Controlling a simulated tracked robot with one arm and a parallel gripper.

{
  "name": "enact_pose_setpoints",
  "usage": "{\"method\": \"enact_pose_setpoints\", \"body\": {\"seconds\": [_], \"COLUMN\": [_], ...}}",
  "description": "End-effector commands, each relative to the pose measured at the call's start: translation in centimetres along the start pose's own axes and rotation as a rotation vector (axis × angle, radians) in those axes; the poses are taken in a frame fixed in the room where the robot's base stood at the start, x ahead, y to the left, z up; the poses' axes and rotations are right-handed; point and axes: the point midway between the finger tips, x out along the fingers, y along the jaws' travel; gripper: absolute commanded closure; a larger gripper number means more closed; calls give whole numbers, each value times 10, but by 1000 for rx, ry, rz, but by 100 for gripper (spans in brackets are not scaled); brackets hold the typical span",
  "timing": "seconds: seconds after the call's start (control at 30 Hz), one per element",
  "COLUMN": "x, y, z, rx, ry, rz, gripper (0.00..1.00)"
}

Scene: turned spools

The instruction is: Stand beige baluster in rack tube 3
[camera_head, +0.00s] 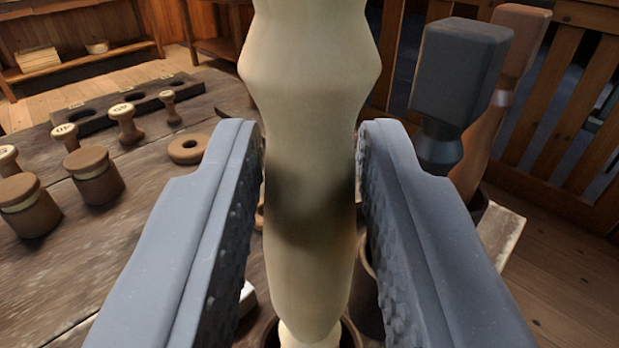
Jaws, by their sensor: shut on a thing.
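The beige baluster (312,110) stands upright in the middle of the view, a pale turned piece whose top runs out of the picture. My gripper (311,175) is shut on it, one grey textured finger on each side. The baluster's narrow lower end (310,332) is at the mouth of a dark brown tube (347,338) at the bottom edge; how deep it goes I cannot tell. Another brown tube (366,290) shows partly behind the right finger. Tube numbers are not visible.
A dark grey baluster (460,75) and a brown one (515,85) stand close together at the right. On the wooden table (110,245) at left are lidded jars (95,175), stamps (127,122), a ring (188,148) and a dark holed block (135,98).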

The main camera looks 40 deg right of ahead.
Motion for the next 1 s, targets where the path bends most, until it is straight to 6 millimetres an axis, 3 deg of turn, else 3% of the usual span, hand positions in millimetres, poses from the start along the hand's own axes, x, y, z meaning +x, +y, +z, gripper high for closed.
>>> {"method": "enact_pose_setpoints", "body": {"seconds": [0.47, 1.0], "x": [0, 0], "y": [0, 0], "z": [3, 21], "rx": [0, -1], "ry": [0, -2], "rz": [-1, 0], "gripper": [100, 100]}}
